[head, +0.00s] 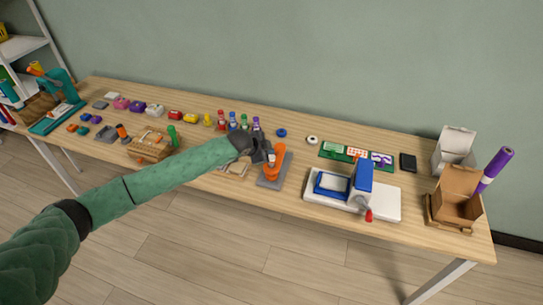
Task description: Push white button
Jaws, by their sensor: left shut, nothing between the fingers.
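I cannot tell for certain which thing is the white button. A small white block (113,96) and a white-topped block (154,110) sit in the row of small coloured items at the left rear of the table. A small white ring or roll (312,140) lies right of the middle. My left gripper (268,156) is shut and empty over the middle of the table, close beside an orange lever device (274,165) on a grey base. I cannot tell if they touch. My left arm hides part of the front edge. My right gripper is out of view.
A blue and white press-like machine (362,180) with a red-tipped handle stands to the right. Open boxes (459,190) and a purple roll (496,169) are at the right end. A wicker basket (150,150) stands left of the gripper. Several coloured pegs (233,120) stand behind it.

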